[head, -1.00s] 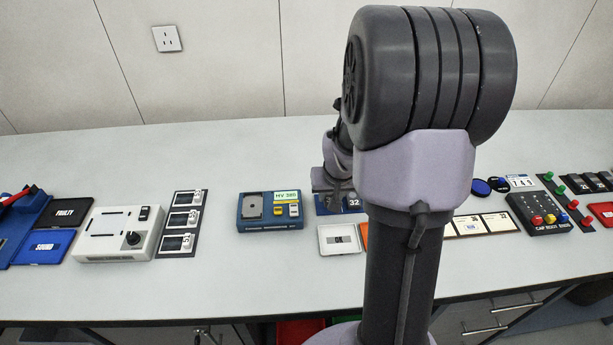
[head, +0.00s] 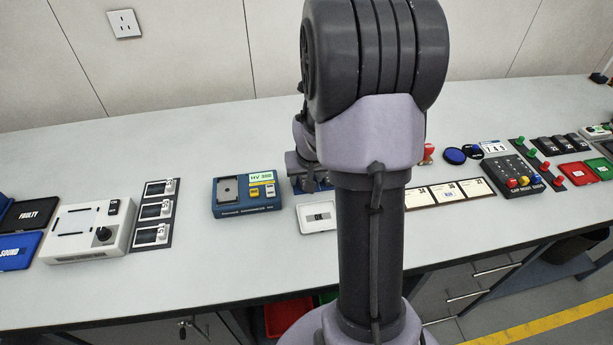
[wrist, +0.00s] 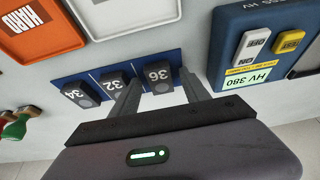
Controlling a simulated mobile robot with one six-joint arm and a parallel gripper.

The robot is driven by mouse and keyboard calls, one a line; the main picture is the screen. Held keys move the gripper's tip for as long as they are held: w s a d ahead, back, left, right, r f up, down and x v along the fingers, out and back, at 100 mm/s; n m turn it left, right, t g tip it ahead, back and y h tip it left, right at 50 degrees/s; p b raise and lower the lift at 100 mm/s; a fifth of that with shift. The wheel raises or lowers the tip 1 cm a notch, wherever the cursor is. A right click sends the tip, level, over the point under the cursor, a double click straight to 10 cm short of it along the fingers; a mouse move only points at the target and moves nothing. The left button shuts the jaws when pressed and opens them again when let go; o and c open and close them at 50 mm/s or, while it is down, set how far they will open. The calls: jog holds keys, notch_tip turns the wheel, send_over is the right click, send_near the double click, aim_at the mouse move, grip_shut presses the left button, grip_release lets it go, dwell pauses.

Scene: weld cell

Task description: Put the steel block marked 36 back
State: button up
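The steel block marked 36 (wrist: 158,76) is a dark block standing on the right section of a blue rack (wrist: 174,57) in the wrist view. Blocks marked 32 (wrist: 115,84) and 34 (wrist: 80,93) stand on the sections to its left. My gripper (wrist: 159,76) is open, one finger on each side of block 36, with gaps showing between fingers and block. In the head view my gripper (head: 308,180) is at the rack behind my arm, which hides most of the rack and the blocks.
The blue HV 380 tester (head: 228,211) is beside the rack, also close by in the wrist view (wrist: 228,40). A white OK tray (head: 317,229) lies in front, and an orange HARD tray (wrist: 70,42) is near. Further left is a white joystick box (head: 80,225).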

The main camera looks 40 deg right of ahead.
jog(key=p+v, duration=0.5)
jog(key=v, duration=0.7)
jog(key=a+r+t+y, duration=0.1)
jog(key=a+r, duration=0.6)
jog(key=a, duration=0.3)
jog(key=s+a+r+n+y, duration=0.1)
jog(key=s+a+r, duration=0.2)
jog(key=s+a, duration=0.3)
jog(key=s+a+r+n+t+y, duration=0.1)
jog(key=s+a+r+y, duration=0.1)
jog(key=s+a, duration=0.5)
jog(key=a+r, duration=0.1)
jog(key=a, duration=0.3)
jog(key=shift+a, duration=0.3)
jog(key=shift+r, duration=0.1)
jog(key=shift+w+d, duration=0.1)
